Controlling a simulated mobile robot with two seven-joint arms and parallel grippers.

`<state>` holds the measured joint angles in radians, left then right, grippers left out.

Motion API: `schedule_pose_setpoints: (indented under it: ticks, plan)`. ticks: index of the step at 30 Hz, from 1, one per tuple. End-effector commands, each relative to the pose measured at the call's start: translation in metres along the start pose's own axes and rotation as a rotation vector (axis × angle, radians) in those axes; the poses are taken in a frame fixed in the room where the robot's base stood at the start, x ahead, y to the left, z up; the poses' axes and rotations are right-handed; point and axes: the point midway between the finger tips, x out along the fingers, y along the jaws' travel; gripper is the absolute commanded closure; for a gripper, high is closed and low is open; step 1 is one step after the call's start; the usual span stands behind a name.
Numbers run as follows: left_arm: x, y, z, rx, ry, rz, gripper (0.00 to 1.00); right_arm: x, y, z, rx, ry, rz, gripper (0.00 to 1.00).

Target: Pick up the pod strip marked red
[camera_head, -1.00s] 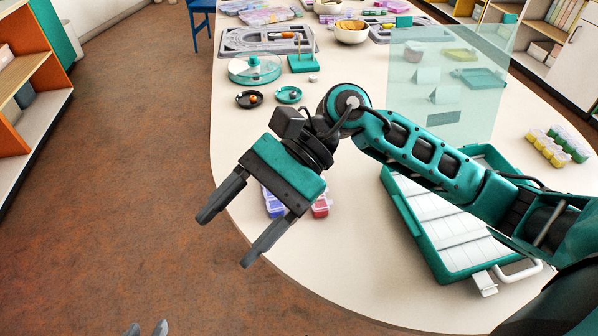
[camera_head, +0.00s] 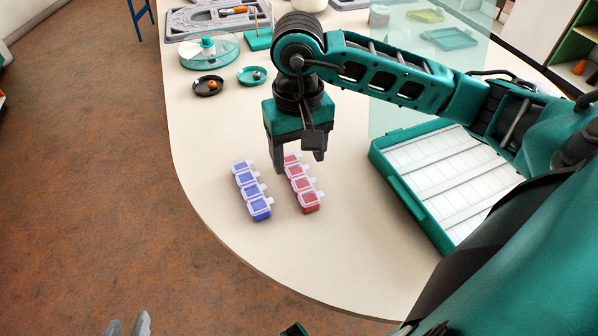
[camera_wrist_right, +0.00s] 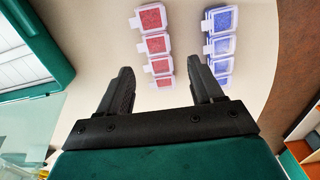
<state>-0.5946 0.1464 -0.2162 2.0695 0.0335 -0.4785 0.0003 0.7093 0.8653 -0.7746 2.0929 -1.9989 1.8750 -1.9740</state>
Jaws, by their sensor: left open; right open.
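The red pod strip (camera_head: 302,184) lies on the table, a row of several clear-lidded pods with red contents. In the right wrist view the red strip (camera_wrist_right: 154,45) runs away from between my fingers. My right gripper (camera_head: 297,160) is open and points down above the strip's far end, which it partly hides. In the wrist view the right gripper (camera_wrist_right: 160,88) is empty. A blue pod strip (camera_head: 251,190) lies just left of the red one, apart from it; it also shows in the wrist view (camera_wrist_right: 219,45).
A teal case (camera_head: 400,186) with white compartments stands right of the strips. A clear teal-rimmed round container (camera_head: 190,58), a black dish (camera_head: 208,86) and a teal dish (camera_head: 252,76) stand farther back. The table in front of the strips is clear.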

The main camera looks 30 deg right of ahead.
Motion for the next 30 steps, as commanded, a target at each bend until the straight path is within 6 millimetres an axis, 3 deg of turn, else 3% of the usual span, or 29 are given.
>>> schedule_pose_setpoints:
  ticks: [12,20,30]
  plan:
    - [0.004,0.000,0.006,-0.001,0.000,-0.001,0.57,0.051,0.002,-0.002,0.001,-0.003,-0.001,0.34]
    - [0.004,-0.002,0.007,0.003,-0.001,-0.001,0.57,0.053,0.003,-0.003,0.000,0.000,-0.001,0.34]
    - [0.004,-0.003,0.007,0.010,-0.002,-0.002,0.57,0.053,0.003,-0.002,0.001,0.000,-0.001,0.65]
